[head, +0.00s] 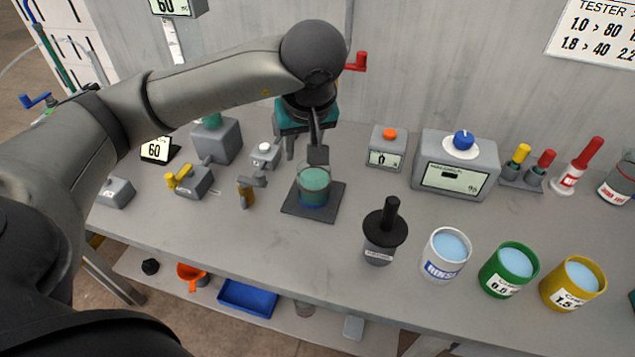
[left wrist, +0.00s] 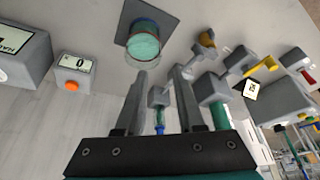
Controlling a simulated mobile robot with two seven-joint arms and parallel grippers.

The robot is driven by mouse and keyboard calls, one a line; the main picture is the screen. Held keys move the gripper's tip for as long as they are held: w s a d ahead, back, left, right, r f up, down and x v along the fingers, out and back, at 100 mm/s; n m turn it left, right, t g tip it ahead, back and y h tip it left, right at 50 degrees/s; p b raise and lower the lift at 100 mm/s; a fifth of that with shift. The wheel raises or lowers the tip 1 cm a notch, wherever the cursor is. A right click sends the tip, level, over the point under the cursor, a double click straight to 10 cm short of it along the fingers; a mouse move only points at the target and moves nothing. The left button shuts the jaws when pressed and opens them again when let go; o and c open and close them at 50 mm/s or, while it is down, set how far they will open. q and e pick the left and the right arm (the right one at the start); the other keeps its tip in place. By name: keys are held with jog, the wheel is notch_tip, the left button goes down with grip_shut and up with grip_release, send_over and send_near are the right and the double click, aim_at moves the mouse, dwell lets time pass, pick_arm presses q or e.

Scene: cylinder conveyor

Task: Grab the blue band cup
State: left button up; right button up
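The blue band cup (head: 313,187) is a clear cup of teal liquid with a blue band near its base. It stands upright on a dark square plate (head: 329,211) in the middle of the bench. In the left wrist view the cup (left wrist: 143,43) is beyond the fingertips, a little to the left. My left gripper (head: 304,155) is above and behind the cup in the head view, pointing down. Its two fingers (left wrist: 160,75) are apart with nothing held between them. One finger overlaps the cup's rim in the head view; contact cannot be told. My right gripper is not in view.
A black-lidded container (head: 380,247) and a white rinse cup (head: 444,268) stand to the right, with green and yellow cups beyond. A small yellow-brown valve (head: 246,194) is left of the plate. A box with an orange button (head: 385,155) stands behind right.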

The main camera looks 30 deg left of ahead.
aim_at(298, 179)
pick_arm(q)
jog(key=x, duration=0.4)
jog(key=b+x, duration=0.1)
jog(key=x, duration=0.8)
jog(key=shift+s+d+f, duration=0.15)
jog(key=shift+s+f, duration=0.05)
jog(key=shift+f, duration=0.1)
grip_shut()
dwell(0.8)
